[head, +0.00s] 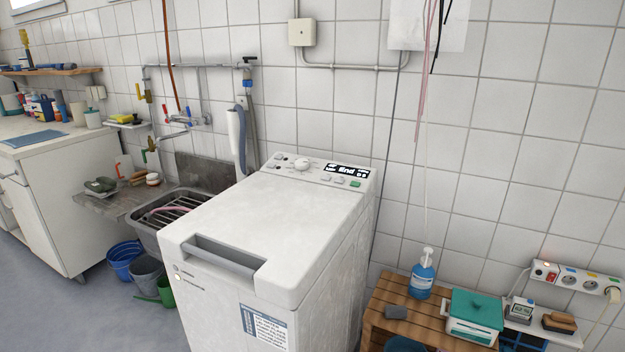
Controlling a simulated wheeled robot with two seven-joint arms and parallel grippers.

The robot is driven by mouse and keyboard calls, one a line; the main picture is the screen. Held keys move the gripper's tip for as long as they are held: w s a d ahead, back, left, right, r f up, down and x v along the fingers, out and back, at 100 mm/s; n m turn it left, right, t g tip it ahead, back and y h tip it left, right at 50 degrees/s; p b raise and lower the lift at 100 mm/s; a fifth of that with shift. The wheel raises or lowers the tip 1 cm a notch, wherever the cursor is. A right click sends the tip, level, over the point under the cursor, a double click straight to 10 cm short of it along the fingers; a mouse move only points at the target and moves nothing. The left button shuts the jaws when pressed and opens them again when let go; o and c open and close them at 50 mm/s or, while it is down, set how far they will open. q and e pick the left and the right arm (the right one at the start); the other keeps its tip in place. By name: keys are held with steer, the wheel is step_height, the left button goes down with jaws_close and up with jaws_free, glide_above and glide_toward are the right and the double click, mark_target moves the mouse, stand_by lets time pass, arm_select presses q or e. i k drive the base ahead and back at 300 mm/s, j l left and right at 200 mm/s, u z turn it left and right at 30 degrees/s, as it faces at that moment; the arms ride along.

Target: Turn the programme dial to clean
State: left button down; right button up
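A white top-loading washing machine (265,240) stands in the middle of the head view, its lid shut. Its control panel (310,172) runs along the back of the top. The round white programme dial (303,165) sits left of the middle of the panel; its pointer and markings are too small to read. A dark display (346,171) to its right reads "End". Small buttons lie around the dial, and a green one (355,184) is at the right end. Neither of my grippers is in view.
A sink (170,212) with taps is left of the machine, with buckets (125,260) on the floor below. A wooden slatted table (390,321) at right holds a blue pump bottle (422,275) and a teal-lidded box (475,312). The space above the machine's top is clear.

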mark_target(301, 164)
steer(key=i+j+z, duration=0.1)
steer(key=i+j, duration=0.2)
steer(key=j, duration=0.15)
steer(key=i+j+z, duration=0.1)
steer(key=i+j, duration=0.15)
steer(key=j, duration=0.2)
steer(key=i+j+z, duration=0.1)
steer(key=i+j, duration=0.2)
steer(key=j, duration=0.15)
steer(key=i+j+z, duration=0.15)
steer(key=j, duration=0.35)
steer(key=i+j+z, duration=0.1)
steer(key=i+j, duration=0.2)
steer(key=j, duration=0.25)
steer(key=i+j+z, duration=0.1)
steer(key=j, duration=0.4)
steer(key=i+j+z, duration=0.1)
steer(key=i+j, duration=0.15)
steer(key=j, duration=0.3)
steer(key=i+j+z, duration=0.1)
steer(key=j, duration=0.5)
steer(key=i, duration=0.05)
